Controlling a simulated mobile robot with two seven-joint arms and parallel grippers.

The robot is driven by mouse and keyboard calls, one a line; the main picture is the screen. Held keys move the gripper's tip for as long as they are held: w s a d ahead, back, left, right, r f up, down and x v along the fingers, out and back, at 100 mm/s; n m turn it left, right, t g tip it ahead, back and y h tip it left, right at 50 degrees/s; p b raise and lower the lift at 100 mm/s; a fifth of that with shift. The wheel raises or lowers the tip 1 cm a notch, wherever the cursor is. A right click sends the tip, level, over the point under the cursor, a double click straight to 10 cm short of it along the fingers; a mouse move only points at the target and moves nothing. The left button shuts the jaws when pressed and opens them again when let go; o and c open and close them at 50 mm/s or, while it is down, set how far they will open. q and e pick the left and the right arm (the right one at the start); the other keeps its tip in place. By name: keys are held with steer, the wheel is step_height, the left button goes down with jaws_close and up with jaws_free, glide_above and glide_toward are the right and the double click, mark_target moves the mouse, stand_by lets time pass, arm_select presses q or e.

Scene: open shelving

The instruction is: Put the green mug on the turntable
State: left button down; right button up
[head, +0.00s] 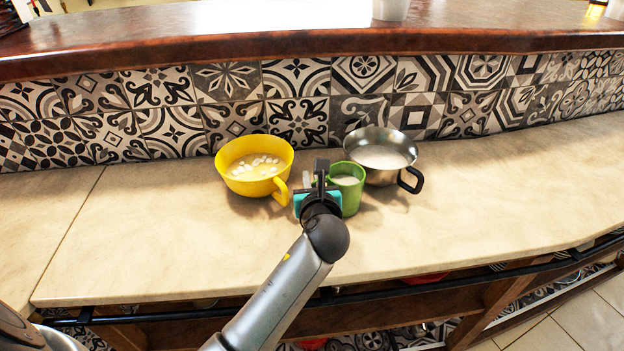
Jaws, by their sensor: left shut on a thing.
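The green mug (351,194) stands on the beige counter between a yellow cup and a steel cup, with something pale inside it. My left gripper (316,184) reaches in from the front and is shut on the green mug at its left side. The gripper hides the mug's left part and its handle. I see no turntable in the head view. My right gripper is not in view.
A yellow cup (236,164) with pale pieces inside stands close on the left. A steel cup (379,151) with a black handle stands close on the right, behind the mug. The counter (520,190) is clear to the right. A tiled wall (300,98) rises behind.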

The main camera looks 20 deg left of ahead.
arm_select(q)
steer(key=c, duration=1.3)
jaws_free()
steer(key=shift+f, duration=0.1)
steer(key=o, duration=0.4)
